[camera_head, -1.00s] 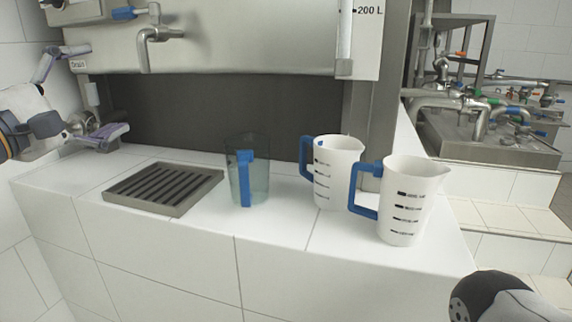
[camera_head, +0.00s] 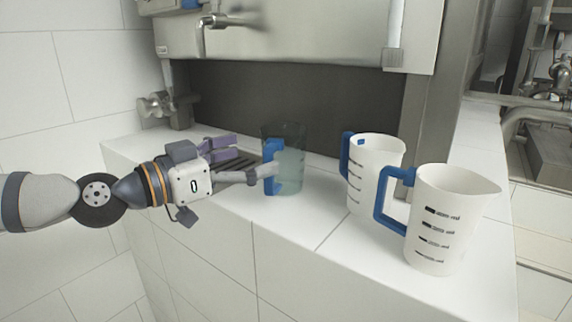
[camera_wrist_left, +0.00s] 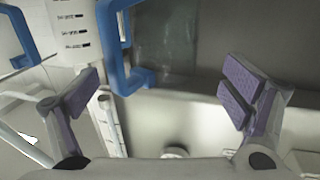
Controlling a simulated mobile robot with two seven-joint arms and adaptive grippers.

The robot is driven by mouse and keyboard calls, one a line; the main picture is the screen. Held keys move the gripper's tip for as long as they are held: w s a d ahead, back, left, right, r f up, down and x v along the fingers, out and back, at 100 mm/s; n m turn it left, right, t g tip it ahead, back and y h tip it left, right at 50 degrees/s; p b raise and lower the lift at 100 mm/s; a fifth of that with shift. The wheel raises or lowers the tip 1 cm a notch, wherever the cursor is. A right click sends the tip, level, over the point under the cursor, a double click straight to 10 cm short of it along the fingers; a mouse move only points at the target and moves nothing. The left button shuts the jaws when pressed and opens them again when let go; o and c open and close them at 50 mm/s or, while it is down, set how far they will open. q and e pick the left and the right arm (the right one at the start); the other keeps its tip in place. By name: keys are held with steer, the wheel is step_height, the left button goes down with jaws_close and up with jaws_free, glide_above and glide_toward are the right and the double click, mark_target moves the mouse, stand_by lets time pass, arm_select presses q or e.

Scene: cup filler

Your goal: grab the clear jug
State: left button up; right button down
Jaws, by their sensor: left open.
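The clear jug (camera_head: 291,165), a greenish see-through jug with a blue handle (camera_head: 270,168), stands upright on the white tiled counter. Its handle faces left, toward my left gripper (camera_head: 254,160). My right gripper is not in view.
Two white measuring jugs with blue handles, one farther (camera_head: 375,170) and one nearer (camera_head: 445,220), stand to the right on the counter (camera_head: 290,228).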

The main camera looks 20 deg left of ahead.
mark_target(265, 146)
arm_select(q)
steer(key=x, duration=0.5)
steer(key=shift+w+a+r+b, duration=0.2)
steer(key=shift+a+b, duration=0.05)
steer(key=shift+b, duration=0.05)
steer(key=shift+s+r, duration=0.1)
jaws_close()
